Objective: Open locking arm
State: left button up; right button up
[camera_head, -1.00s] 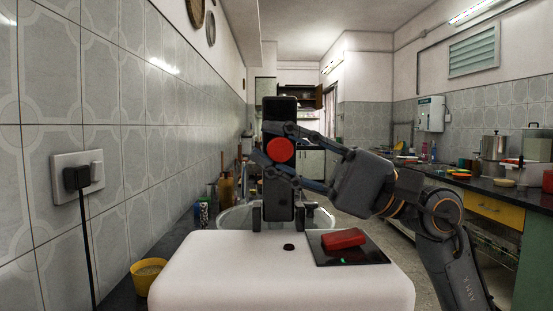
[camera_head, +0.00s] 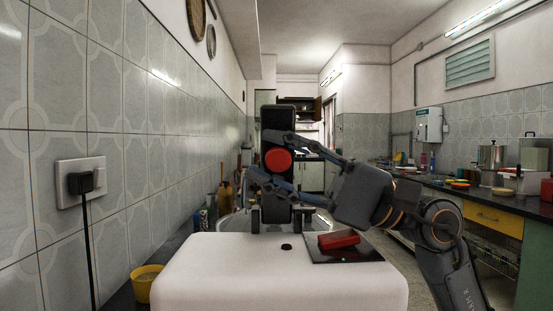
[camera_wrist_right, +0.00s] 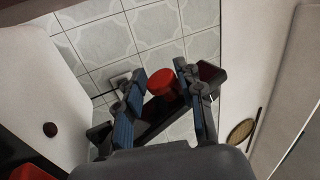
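A dark upright bar (camera_head: 278,118) stands at the centre of the head view, with a round red knob (camera_head: 278,160) on its face. I cannot tell for certain which part is the locking arm. My right gripper (camera_head: 257,156) comes in from the right, with one finger above the knob and one below it. In the right wrist view, the red knob (camera_wrist_right: 163,84) sits between the spread blue-padded fingers, close to both. The dark bar (camera_wrist_right: 212,76) runs behind them. A firm hold on the knob does not show. My left gripper is out of view.
A white flat-topped body (camera_head: 225,270) lies in front, bearing a red block (camera_head: 338,239) on a dark plate (camera_head: 365,252). A yellow cup (camera_head: 145,283) stands at left. A tiled wall with a socket (camera_head: 80,183) borders the left; a cluttered counter runs along the right.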

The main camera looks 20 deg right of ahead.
jog(key=shift+o, duration=0.2)
jog(key=shift+d, duration=0.15)
jog(key=v, duration=0.7)
jog(key=shift+s+d, duration=0.1)
jog(key=shift+d, duration=0.1)
jog(key=shift+f, duration=0.1)
dwell(0.3)
